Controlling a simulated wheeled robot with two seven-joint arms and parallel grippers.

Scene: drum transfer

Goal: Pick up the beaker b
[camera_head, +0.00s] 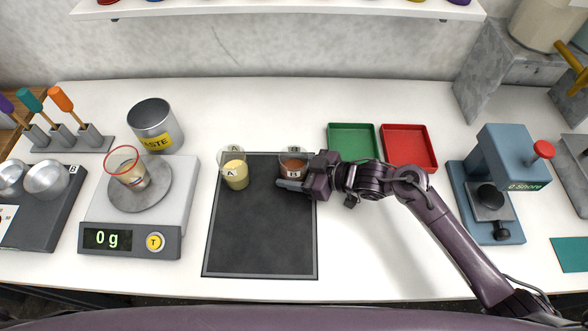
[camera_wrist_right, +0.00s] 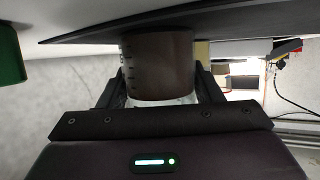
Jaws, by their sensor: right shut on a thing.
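Beaker b (camera_head: 294,165) is a clear beaker with brown contents and a B label. It stands upright at the top right of the dark mat (camera_head: 262,235). My right gripper (camera_head: 292,184) reaches it from the right, with its fingers around the beaker. In the right wrist view, beaker b (camera_wrist_right: 160,68) sits between the two fingers, which are shut on it. Whether it is lifted off the mat cannot be told. Beaker A (camera_head: 236,174), with pale yellow contents, stands to its left at the mat's top left. My left gripper is not in view.
A scale (camera_head: 190,205) reading 0 g bears a red-rimmed beaker (camera_head: 126,166) at left. A waste can (camera_head: 150,122) stands behind it. Green (camera_head: 352,128) and red (camera_head: 408,165) trays lie behind my right arm. A blue tester (camera_head: 500,165) stands at right. The mat's front is clear.

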